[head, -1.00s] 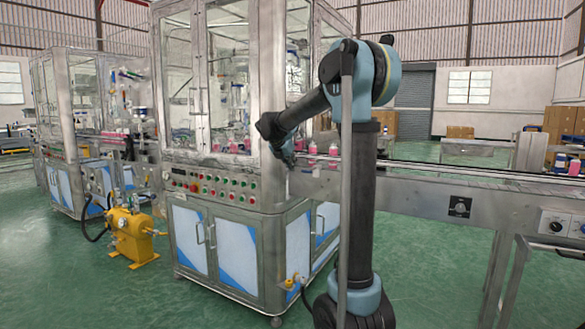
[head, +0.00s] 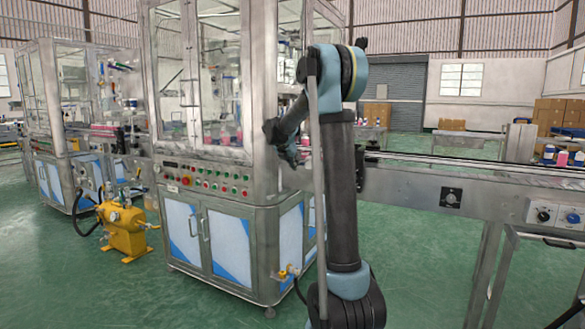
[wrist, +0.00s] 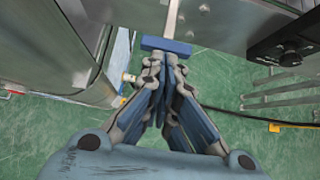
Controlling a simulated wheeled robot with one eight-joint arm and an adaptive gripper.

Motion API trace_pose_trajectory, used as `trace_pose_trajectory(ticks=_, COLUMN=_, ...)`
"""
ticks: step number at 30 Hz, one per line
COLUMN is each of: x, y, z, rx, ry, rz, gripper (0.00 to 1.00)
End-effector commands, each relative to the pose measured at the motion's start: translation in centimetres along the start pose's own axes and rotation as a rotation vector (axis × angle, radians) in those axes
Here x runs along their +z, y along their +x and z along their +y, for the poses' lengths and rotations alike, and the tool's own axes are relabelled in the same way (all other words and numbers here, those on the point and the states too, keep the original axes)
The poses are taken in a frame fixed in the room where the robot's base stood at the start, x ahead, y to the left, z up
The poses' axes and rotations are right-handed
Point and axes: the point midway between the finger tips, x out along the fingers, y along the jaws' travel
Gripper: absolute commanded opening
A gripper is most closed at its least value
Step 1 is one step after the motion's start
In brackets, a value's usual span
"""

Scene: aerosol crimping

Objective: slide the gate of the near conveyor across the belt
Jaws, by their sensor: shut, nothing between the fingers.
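The near conveyor (head: 415,190) runs from the right edge to the glass-walled machine in the head view; its side also shows in the wrist view (wrist: 232,28). A blue block (wrist: 166,46) on the end of a pale metal strip (wrist: 172,18) sits at the conveyor's side; it looks like the gate's handle. My gripper (wrist: 165,62) is shut and empty, its fingertips right at the block's near edge. I cannot tell whether they touch. In the head view my gripper (head: 292,158) is beside the machine's corner; the gate cannot be made out there.
The glass-walled machine (head: 225,170) stands close left of my gripper; its metal edge (wrist: 60,50) fills the wrist view's upper left. A dark control box (wrist: 288,38) is on the conveyor's side at right. A yellow pump unit (head: 125,228) stands on the open green floor.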

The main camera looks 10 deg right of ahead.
Motion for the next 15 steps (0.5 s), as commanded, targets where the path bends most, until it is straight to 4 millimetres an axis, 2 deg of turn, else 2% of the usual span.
trace_pose_trajectory(ticks=8, x=0.2, y=0.1, z=0.0, rx=0.0, ry=0.0, rz=0.0, gripper=0.0)
trace_pose_trajectory(ticks=15, x=2.4, y=2.4, z=0.0, rx=-0.001, ry=0.002, rz=0.001, gripper=0.0)
